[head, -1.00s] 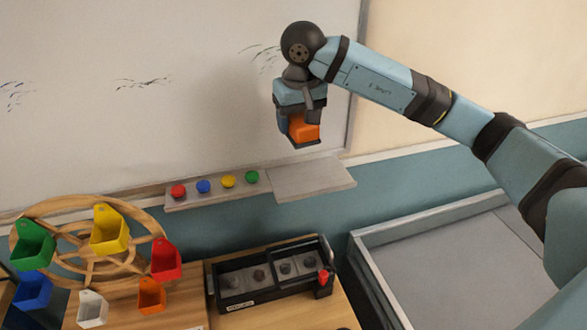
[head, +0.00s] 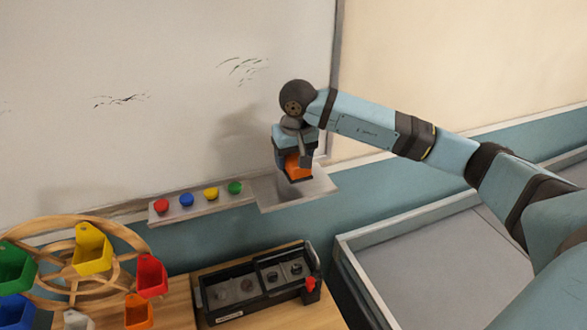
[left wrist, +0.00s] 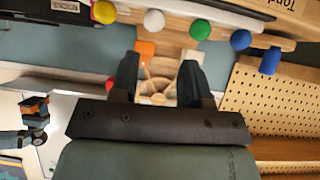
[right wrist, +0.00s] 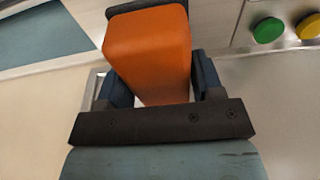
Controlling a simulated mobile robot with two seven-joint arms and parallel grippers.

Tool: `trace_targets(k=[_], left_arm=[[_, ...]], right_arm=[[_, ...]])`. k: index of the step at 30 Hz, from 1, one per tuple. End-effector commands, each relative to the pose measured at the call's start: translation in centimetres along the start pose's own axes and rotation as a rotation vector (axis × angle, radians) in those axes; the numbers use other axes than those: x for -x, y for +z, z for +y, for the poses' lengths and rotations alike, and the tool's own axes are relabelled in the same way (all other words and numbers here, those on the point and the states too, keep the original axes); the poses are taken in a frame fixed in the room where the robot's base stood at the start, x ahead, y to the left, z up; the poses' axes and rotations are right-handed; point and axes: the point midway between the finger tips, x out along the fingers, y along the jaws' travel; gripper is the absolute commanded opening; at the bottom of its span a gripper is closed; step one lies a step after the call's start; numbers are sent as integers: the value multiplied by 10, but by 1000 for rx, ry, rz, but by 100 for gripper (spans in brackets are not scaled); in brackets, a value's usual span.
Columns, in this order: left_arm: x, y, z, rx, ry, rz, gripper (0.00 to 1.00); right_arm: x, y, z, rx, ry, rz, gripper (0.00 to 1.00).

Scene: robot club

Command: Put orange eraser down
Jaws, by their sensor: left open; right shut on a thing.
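The orange eraser (head: 297,167) is held between the fingers of my right gripper (head: 296,176), just above the bare right part of the grey ledge (head: 310,188) under the whiteboard. In the right wrist view the eraser (right wrist: 150,50) fills the space between the fingers of the right gripper (right wrist: 155,90). Whether its underside touches the ledge is hard to tell. My left gripper (left wrist: 160,80) is open and empty in the left wrist view, and it is out of the head view.
Red, blue, yellow and green buttons (head: 235,187) sit on the ledge left of the eraser. Below are a wooden wheel with coloured bins (head: 92,249) and a black case (head: 222,293). A grey-topped table (head: 420,260) stands at the right.

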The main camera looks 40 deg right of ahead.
Motion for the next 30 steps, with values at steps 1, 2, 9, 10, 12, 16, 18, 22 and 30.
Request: trace_targets(k=[1, 2, 9, 10, 12, 16, 18, 22, 30], left_arm=[[1, 0, -1, 0, -1, -1, 43], [0, 0, -1, 0, -2, -2, 43], [3, -2, -1, 0, -4, -6, 43], [4, -3, -1, 0, -4, -6, 43], [5, -4, -1, 0, -5, -5, 43], [5, -4, -1, 2, -5, -3, 43], [5, -4, -1, 2, -5, -2, 43], [3, -2, -1, 3, -5, -1, 43], [3, -1, 1, 4, -1, -5, 43]], right_arm=[[-3, 1, 0, 0, 0, -1, 42], [-5, 1, 0, 0, 0, 0, 42], [-30, 5, 0, 0, 1, -3, 42], [-34, 6, 0, -1, 0, -2, 42], [-42, 7, 0, -1, 1, -2, 42], [-44, 7, 0, 0, 0, 2, 42], [-44, 7, 0, 0, 0, 1, 42], [-47, 7, 0, 0, 1, 1, 42], [-48, 7, 0, 0, 0, 1, 86]])
